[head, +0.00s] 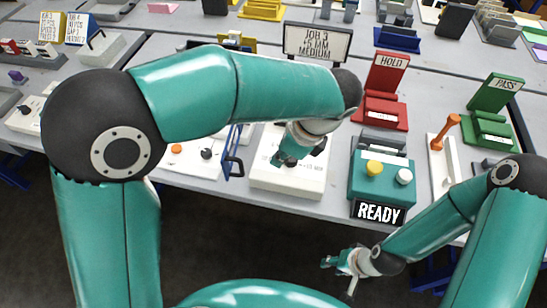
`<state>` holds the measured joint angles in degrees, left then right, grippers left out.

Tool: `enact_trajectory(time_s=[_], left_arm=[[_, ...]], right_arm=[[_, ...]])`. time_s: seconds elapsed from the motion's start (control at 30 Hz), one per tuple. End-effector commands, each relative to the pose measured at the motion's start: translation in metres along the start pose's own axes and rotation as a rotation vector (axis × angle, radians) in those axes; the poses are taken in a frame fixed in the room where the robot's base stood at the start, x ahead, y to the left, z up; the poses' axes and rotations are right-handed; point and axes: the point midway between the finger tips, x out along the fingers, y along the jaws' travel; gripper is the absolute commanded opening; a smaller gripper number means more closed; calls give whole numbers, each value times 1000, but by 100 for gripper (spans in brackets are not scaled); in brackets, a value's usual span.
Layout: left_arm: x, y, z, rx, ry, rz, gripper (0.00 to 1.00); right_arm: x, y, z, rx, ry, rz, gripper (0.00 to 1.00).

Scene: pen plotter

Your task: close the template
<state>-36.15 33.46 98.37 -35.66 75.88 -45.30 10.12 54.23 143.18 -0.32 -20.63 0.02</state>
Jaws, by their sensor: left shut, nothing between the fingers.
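A blue-edged frame with a dark handle (234,164), which looks like the template, stands raised at the left side of a white block (290,183). Part of it is hidden behind my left arm. My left gripper (290,158) is over the white block, right of the frame, pointing down with its fingers shut and empty. I cannot tell whether it touches the block. My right gripper (338,276) is open and empty in front of the table edge, low in the view.
A teal box (381,186) with yellow and white buttons and a READY sign (379,213) stands right of the block. A red HOLD stand (386,85), a green PASS stand (494,100) and an orange-handled lever (444,132) are further right. A JOB 3 sign (317,42) stands behind.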

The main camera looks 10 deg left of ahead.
Motion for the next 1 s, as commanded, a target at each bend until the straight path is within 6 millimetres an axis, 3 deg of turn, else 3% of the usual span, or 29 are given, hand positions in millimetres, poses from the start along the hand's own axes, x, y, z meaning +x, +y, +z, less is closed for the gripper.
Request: enact_trajectory(time_s=[0.4, 0.7, 1.0], left_arm=[[84, 2, 0, -1, 1, 8, 0], [95, 1, 34, -4, 3, 4, 0], [97, 2, 37, -3, 4, 4, 0]], right_arm=[[-2, -1, 0, 0, 0, 0, 40], [-11, -4, 0, 0, 0, 0, 40], [-11, -4, 0, 0, 0, 0, 40]])
